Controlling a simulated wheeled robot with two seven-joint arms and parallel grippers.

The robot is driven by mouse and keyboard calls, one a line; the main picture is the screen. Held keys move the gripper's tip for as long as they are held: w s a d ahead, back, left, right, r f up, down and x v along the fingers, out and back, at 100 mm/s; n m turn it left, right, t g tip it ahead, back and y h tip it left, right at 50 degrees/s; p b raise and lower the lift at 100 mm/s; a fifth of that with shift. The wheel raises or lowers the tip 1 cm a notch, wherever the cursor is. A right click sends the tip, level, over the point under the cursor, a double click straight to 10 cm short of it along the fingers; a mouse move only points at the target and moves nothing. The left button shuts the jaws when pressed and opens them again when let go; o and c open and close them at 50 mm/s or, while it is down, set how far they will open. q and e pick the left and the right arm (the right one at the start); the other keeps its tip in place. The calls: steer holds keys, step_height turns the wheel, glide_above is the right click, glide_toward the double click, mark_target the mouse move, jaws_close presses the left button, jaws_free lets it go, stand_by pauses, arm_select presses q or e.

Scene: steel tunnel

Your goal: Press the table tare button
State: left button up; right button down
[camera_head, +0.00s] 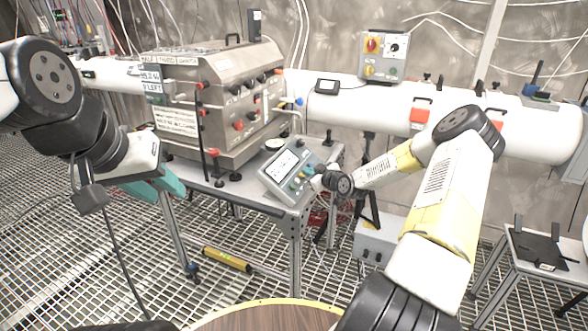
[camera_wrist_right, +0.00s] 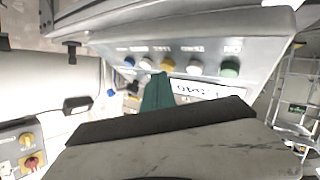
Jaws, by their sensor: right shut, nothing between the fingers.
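The grey control box (camera_head: 291,172) with a sloped screen and a row of coloured buttons stands on the steel table (camera_head: 262,189). In the right wrist view its panel shows blue (camera_wrist_right: 128,61), yellow (camera_wrist_right: 167,65) and green (camera_wrist_right: 229,69) buttons with white ones between them. The labels are too blurred and turned to read, so I cannot tell which is tare. My right gripper (camera_wrist_right: 158,92) is shut and empty, its teal tip just by the yellow button; contact cannot be told. My left gripper (camera_head: 157,187) hangs left of the table, away from the box; its jaw gap is unclear.
A large steel chamber (camera_head: 232,113) stands on the table behind the box. A white pipe (camera_head: 345,100) runs behind, with a switch box (camera_head: 384,56) on it. A small side table (camera_head: 540,252) is at right. A round wooden top (camera_head: 265,317) lies in front.

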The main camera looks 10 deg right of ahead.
steer(key=shift+w+a+f, duration=0.1)
steer(key=shift+a+f, duration=0.1)
steer(key=shift+f, duration=0.1)
steer(key=shift+d+r, duration=0.2)
steer(key=shift+r, duration=0.15)
steer(key=shift+d+r, duration=0.1)
stand_by(0.3)
steer(key=d+r, duration=0.1)
steer(key=s+r, duration=0.1)
steer(key=r, duration=0.1)
steer(key=s+d+r, duration=0.1)
steer(key=shift+s+d+r, duration=0.1)
steer(key=shift+d+r, duration=0.25)
steer(key=shift+r, duration=0.05)
stand_by(0.5)
